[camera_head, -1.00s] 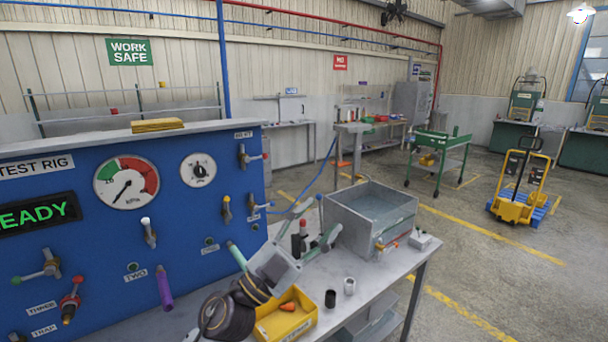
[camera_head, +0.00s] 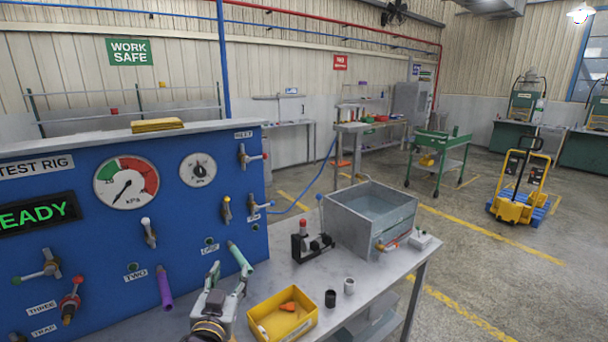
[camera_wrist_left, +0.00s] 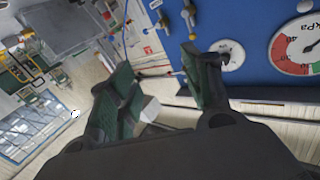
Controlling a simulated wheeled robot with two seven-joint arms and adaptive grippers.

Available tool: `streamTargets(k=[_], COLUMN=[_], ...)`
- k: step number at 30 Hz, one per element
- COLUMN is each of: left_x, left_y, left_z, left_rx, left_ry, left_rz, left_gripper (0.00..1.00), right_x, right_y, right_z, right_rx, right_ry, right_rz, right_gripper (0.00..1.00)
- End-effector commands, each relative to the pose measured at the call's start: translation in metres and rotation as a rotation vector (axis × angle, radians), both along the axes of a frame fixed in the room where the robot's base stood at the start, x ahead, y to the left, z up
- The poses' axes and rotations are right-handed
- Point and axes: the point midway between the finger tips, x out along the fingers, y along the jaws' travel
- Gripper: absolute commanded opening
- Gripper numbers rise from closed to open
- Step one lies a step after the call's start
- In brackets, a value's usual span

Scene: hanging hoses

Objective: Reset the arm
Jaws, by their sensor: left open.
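My left gripper (camera_head: 230,275) is low in front of the blue test rig, left of the yellow tray. Its fingers are spread and hold nothing. In the left wrist view the open fingers (camera_wrist_left: 156,65) show with free space between them. A teal hose (camera_head: 239,256) hangs from the panel at the port labelled DRIP. Its lower end appears close to the right finger; I cannot tell whether they touch. My right gripper is not in view.
The blue test rig panel (camera_head: 90,245) carries valves and gauges. On the grey bench stand a yellow tray (camera_head: 309,326), a grey water tank (camera_head: 345,232), a black fitting with a red cap (camera_head: 303,243), and small black and white cylinders.

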Motion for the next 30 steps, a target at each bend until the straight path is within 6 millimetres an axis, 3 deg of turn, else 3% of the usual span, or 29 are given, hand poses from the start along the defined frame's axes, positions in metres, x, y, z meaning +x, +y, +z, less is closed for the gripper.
streamTargets(k=[8, 18, 22, 30], left_x=[-0.038, -0.118, -0.151, -0.196], left_y=[0.031, 0.046, 0.046, 0.044], left_z=[-0.088, -0.181, -0.204, -0.229], left_rx=[-0.016, -0.015, -0.012, -0.008], left_ry=[0.343, 0.777, 0.917, 1.093], left_rz=[0.077, 0.077, 0.052, 0.006], left_gripper=[0.49, 0.49, 0.49, 0.49], right_x=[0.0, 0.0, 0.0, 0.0], right_y=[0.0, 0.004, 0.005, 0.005], right_z=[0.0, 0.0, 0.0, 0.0], right_rx=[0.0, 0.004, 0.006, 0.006], right_ry=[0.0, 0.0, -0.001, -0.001], right_rz=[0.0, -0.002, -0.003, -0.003], right_gripper=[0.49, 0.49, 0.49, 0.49])
